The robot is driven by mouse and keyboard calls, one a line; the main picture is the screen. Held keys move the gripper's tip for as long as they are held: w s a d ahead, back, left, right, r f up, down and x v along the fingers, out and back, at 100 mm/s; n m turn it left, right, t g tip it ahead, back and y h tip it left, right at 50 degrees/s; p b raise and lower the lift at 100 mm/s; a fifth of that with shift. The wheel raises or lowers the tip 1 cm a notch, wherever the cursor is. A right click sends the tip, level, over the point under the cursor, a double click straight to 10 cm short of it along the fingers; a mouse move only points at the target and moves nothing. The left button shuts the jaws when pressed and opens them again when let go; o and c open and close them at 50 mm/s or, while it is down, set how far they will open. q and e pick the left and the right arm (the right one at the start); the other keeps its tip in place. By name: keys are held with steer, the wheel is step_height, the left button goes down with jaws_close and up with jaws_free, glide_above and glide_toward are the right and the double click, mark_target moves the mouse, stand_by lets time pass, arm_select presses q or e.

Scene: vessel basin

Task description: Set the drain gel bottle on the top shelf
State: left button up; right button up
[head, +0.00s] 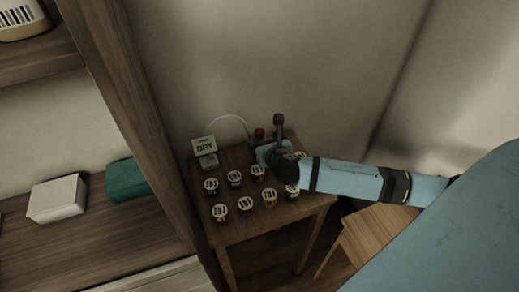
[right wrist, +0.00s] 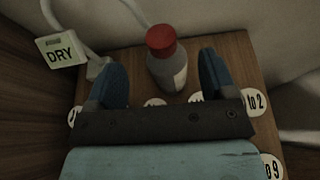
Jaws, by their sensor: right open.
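A bottle with a red cap (head: 259,133) stands upright at the back of a small wooden side table. In the right wrist view the bottle (right wrist: 170,72) shows a translucent grey body and a pale label; I cannot read the label. My right gripper (head: 267,153) is over the table, close to the bottle. In the right wrist view its blue fingers (right wrist: 163,64) are open, one on each side of the bottle, with visible gaps. The wooden shelf unit is at the left, with an upper shelf (head: 40,62) and a lower shelf (head: 90,222). My left gripper is out of view.
Several small labelled jars (head: 246,204) stand on the side table (head: 240,229). A "DRY" sign (head: 204,146) stands at its back left.

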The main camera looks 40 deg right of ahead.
mark_target(261, 138)
steer(key=x, duration=0.5)
steer(key=shift+d+f+p, duration=0.1)
steer(key=shift+d+p, duration=0.05)
steer(key=shift+p, duration=0.2)
steer(key=shift+c, duration=0.3)
steer(key=shift+s, duration=0.1)
jaws_close()
